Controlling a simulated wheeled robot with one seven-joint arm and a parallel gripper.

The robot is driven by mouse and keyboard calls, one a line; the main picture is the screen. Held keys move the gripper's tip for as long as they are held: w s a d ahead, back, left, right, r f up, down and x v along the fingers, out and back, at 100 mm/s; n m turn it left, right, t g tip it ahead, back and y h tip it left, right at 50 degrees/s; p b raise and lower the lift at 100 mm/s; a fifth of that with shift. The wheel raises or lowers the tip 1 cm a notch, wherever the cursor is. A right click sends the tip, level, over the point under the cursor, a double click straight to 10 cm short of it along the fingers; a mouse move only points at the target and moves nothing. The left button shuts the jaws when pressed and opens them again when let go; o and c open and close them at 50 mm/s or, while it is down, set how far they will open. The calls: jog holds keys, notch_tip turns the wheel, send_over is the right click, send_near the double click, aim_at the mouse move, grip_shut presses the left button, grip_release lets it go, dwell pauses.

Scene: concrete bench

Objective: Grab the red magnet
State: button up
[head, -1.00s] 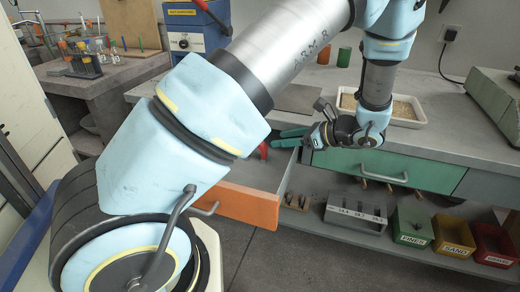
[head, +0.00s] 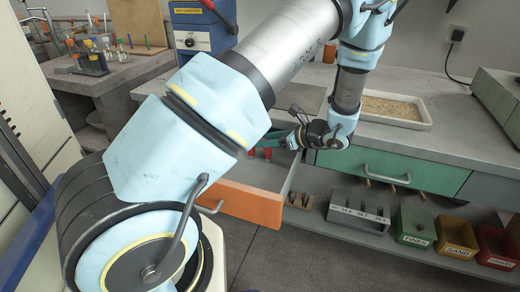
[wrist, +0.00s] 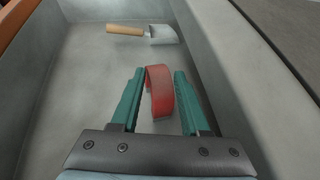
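The red magnet (wrist: 159,90) shows in the wrist view as a curved red piece standing in the grey inside of the open drawer. My gripper (wrist: 158,78) is open, with its green fingers on either side of the magnet. The magnet appears nearer the right finger, and I cannot tell whether they touch. In the head view my gripper (head: 277,138) is over the open orange-fronted drawer (head: 240,201). Small red parts (head: 262,153) show below it there, mostly hidden by my arm.
A scoop with a wooden handle (wrist: 125,30) lies in the drawer beyond the magnet. The drawer's grey side wall (wrist: 222,70) runs close to the right finger. A tray of grain (head: 395,107) stands on the bench above a closed green drawer (head: 390,172).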

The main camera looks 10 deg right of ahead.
grip_shut()
dwell(1.1)
